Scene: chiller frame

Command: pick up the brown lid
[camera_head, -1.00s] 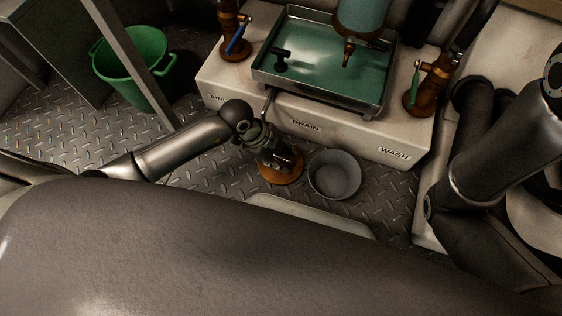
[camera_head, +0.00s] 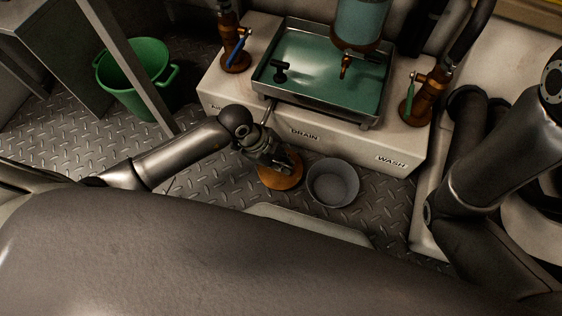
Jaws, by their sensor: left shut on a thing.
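The brown lid (camera_head: 285,183) is a round orange-brown disc low in front of the white block, left of the grey bucket. My left gripper (camera_head: 285,167) is over the lid and shut on it; the fingers cover the lid's upper middle. I cannot tell whether the lid touches the floor. My right gripper is not in view; only my right arm shows at the right.
The grey bucket (camera_head: 333,184) stands open just right of the lid. Behind is a white block (camera_head: 345,148) with DRAIN and WASH labels, carrying a metal basin (camera_head: 318,112) of green liquid. A green bucket (camera_head: 140,85) and grey post (camera_head: 133,62) are at the left.

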